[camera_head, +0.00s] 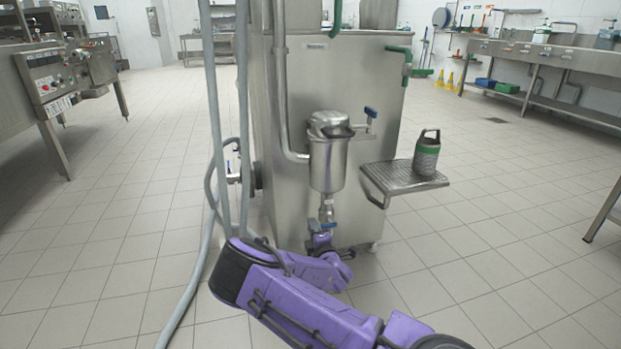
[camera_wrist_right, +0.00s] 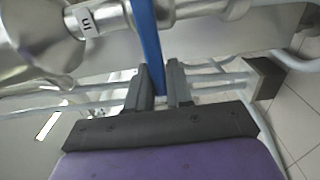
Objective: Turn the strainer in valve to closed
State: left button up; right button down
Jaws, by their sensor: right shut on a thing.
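The steel strainer (camera_head: 328,165) is mounted on the front of a steel tank. Below it is a valve with a blue handle (camera_head: 329,225). My right gripper (camera_head: 320,238) has reached this lower valve from below. In the right wrist view, the long blue handle (camera_wrist_right: 147,40) runs down between the two dark fingers of my gripper (camera_wrist_right: 158,85), which are shut on it. A small label (camera_wrist_right: 88,23), apparently reading "IN", is on the pipe beside the handle. Another blue-handled valve (camera_head: 371,112) is at the strainer's upper right. My left gripper is not in view.
The steel tank (camera_head: 380,85) stands close behind the strainer. A small shelf (camera_head: 385,182) juts out at right with a green and grey canister (camera_head: 427,155) on it. Grey hoses (camera_head: 213,120) hang at left. The tiled floor around is mostly clear.

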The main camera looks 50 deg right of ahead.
jog(key=shift+s+d+f, duration=0.1)
jog(key=shift+s+f, duration=0.05)
jog(key=shift+s, duration=0.05)
jog(key=c, duration=1.1)
grip_release()
jog(key=shift+w, duration=0.1)
jog(key=p+v, duration=0.3)
jog(key=v, duration=0.7)
jog(key=shift+s+a, duration=0.2)
jog(key=shift+a, duration=0.05)
